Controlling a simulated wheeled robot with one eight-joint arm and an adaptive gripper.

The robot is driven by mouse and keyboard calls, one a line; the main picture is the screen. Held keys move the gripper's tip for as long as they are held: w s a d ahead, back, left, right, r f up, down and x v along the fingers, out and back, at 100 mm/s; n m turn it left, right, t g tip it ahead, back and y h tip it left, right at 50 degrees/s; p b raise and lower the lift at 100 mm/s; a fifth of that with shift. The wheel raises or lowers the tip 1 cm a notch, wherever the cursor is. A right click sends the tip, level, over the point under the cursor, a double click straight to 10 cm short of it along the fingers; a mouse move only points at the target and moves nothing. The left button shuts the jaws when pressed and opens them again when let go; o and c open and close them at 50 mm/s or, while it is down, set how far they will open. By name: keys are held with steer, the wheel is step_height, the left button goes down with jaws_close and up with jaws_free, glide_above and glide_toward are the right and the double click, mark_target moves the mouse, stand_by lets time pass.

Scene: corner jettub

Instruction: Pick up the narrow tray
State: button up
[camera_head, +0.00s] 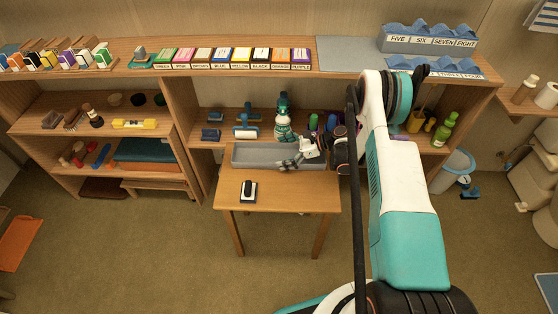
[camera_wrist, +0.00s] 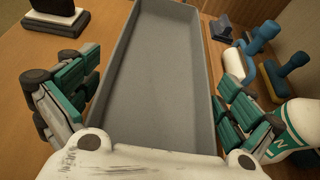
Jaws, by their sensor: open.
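The narrow tray (camera_head: 250,157) is a long, grey, shallow tray at the back of the small wooden table. In the wrist view the tray (camera_wrist: 158,70) stretches away from me and its visible inside is empty. My gripper (camera_head: 301,155) is over the tray's right part. In the wrist view my gripper (camera_wrist: 155,105) is open, with one teal finger outside each long wall. I cannot tell whether the fingers touch the walls. My wrist hides the tray's near end in that view.
A black and white block (camera_head: 248,191) lies on the table (camera_head: 290,197) in front of the tray. Behind it, a shelf holds blue stamp-like tools (camera_head: 246,131) and a green and white bottle (camera_head: 283,122), which is close to my right finger in the wrist view (camera_wrist: 298,125).

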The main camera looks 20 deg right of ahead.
steer(key=shift+w+a+f, duration=0.15)
steer(key=shift+a, duration=0.2)
steer(key=c, duration=1)
steer(key=shift+o, duration=0.2)
